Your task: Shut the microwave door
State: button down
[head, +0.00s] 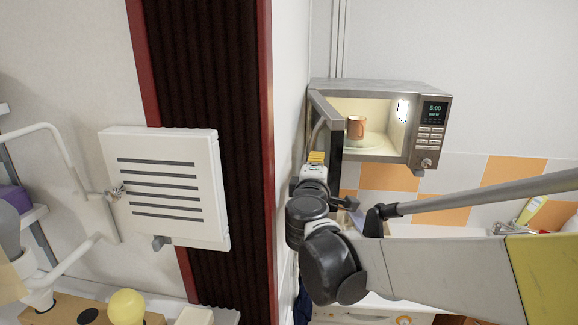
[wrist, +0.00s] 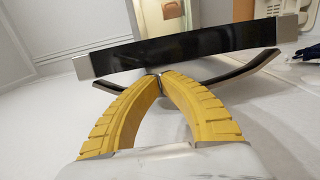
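The microwave (head: 434,149) is on the right in the head view, its lit cavity exposed. Its door (head: 328,150) stands wide open at the left side, seen nearly edge-on. In the wrist view the door (wrist: 205,42) is a dark panel with metal ends, with its curved handle (wrist: 250,70) facing me. My gripper (wrist: 160,75) has its yellow fingertips together in front of the handle's middle, hiding that part. I cannot tell whether they touch it. In the head view my gripper (head: 316,157) is beside the door's outer face.
An orange-brown mug (head: 356,128) stands on the turntable (head: 369,142) inside the microwave. A wall (head: 291,90) runs close to the left of the door and my gripper. A white louvred panel (head: 170,187) is farther left. A counter lies below the microwave, partly hidden by my arm.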

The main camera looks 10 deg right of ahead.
jog(key=shift+w+d, duration=0.15)
jog(key=shift+w, duration=0.25)
